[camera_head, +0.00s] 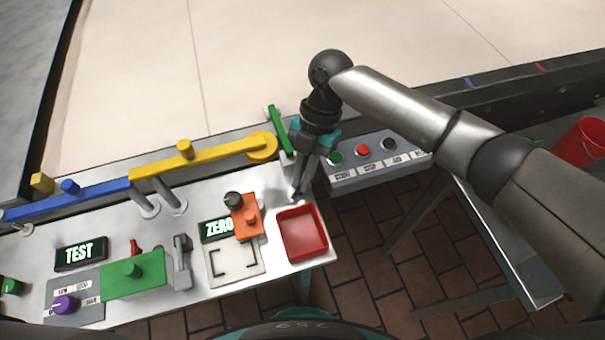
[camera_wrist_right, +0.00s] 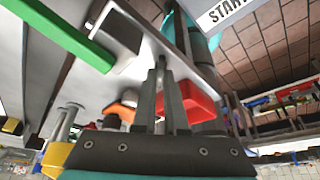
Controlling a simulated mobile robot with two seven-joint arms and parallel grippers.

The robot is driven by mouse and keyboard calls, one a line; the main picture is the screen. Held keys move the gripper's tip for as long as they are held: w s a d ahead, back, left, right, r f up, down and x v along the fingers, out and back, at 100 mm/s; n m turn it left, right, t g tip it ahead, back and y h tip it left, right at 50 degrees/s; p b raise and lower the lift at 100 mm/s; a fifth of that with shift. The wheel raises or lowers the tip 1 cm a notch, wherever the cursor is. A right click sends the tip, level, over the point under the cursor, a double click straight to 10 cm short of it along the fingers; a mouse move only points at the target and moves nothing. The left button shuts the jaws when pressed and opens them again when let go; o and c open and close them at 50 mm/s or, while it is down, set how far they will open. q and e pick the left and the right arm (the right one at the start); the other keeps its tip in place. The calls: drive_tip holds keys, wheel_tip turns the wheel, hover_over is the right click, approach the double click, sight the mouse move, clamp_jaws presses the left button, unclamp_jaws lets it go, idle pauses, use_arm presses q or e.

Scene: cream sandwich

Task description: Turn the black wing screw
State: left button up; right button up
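I cannot clearly pick out a black wing screw. A dark knob (camera_head: 232,199) shows at the orange block (camera_head: 247,222), and a dark-sided block (camera_wrist_right: 118,32) shows beside the green bar in the right wrist view. Either part is too small or blurred to name surely. My right gripper (camera_head: 297,194) points down above the white table's right end, behind the red tray and right of the orange block. Its fingers (camera_wrist_right: 160,68) are close together, with nothing visibly held between them. My left gripper is not in view.
The red tray (camera_head: 303,234) lies at the table's right end. A green bar (camera_head: 279,128) and yellow bar (camera_head: 205,156) stand behind. A button panel (camera_head: 374,170) is right of the gripper. Displays and a green block (camera_head: 132,278) are at left. Brick floor shows right of the table.

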clamp_jaws()
drive_tip(key=shift+d+r+m+p, duration=0.1)
drive_tip(key=shift+r+m+p, duration=0.1)
drive_tip(key=shift+m+p, duration=0.7)
drive_tip(key=m+t+p, duration=0.1)
drive_tip(key=m+p, duration=0.2)
drive_tip(key=p, duration=0.1)
drive_tip(key=m+t+y+p, duration=0.1)
drive_tip(key=m+t+p, duration=0.1)
drive_tip(key=m+p, duration=0.2)
drive_tip(key=s+m+t+y+p, duration=0.1)
drive_tip(key=m+p, duration=0.3)
drive_tip(key=shift+d+p, duration=0.15)
drive_tip(key=shift+p, duration=0.2)
drive_tip(key=shift+f+m+t+p, duration=0.1)
drive_tip(key=shift+m+t+p, duration=0.7)
drive_tip(key=shift+m+p, duration=0.65)
drive_tip(key=o, duration=0.6)
unclamp_jaws()
drive_tip(key=shift+s, duration=0.1)
